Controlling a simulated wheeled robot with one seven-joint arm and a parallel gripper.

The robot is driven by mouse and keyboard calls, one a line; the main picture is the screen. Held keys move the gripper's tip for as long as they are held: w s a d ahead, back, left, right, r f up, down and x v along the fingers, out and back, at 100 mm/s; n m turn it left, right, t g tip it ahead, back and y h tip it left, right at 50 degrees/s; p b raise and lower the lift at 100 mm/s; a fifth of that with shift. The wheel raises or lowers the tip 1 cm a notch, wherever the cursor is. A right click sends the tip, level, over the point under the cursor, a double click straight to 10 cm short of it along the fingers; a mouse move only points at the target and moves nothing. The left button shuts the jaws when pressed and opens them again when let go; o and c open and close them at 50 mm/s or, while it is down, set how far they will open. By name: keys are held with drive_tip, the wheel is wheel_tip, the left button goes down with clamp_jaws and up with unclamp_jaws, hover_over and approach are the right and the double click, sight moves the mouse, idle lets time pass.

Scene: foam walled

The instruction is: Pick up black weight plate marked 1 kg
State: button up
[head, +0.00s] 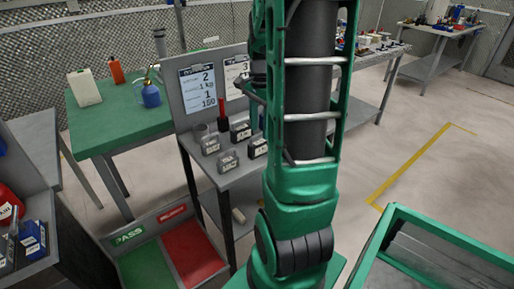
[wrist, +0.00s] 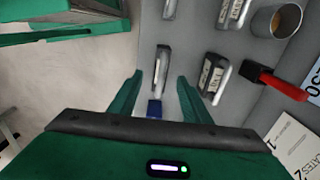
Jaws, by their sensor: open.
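Two black weight plates stand on the grey bench in the head view, a farther one (head: 240,132) and a nearer one (head: 257,148), both with pale labels too small to read. In the wrist view, my gripper (wrist: 158,84) is open and empty. One dark plate (wrist: 162,65), seen nearly edge-on, lies in line with the gap between its fingers. Another dark plate with a white label (wrist: 214,76) stands right of the right finger. I cannot tell which is marked 1 kg. My arm hides part of the bench in the head view.
Two grey labelled weights (head: 210,143) (head: 228,160), a cup (wrist: 276,20) and a red-handled tool (wrist: 275,82) share the bench. A blue item (wrist: 154,108) sits between the finger bases. An upright board with sheets (head: 201,88) backs the bench. A green-rimmed bin (head: 440,230) stands right.

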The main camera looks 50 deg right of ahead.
sight(259, 136)
wheel_tip(259, 136, down, 5)
drive_tip(key=shift+w+r, duration=0.1)
drive_tip(key=shift+c, duration=0.6)
clamp_jaws()
drive_tip(key=shift+w+d, duration=0.1)
idle(0.8)
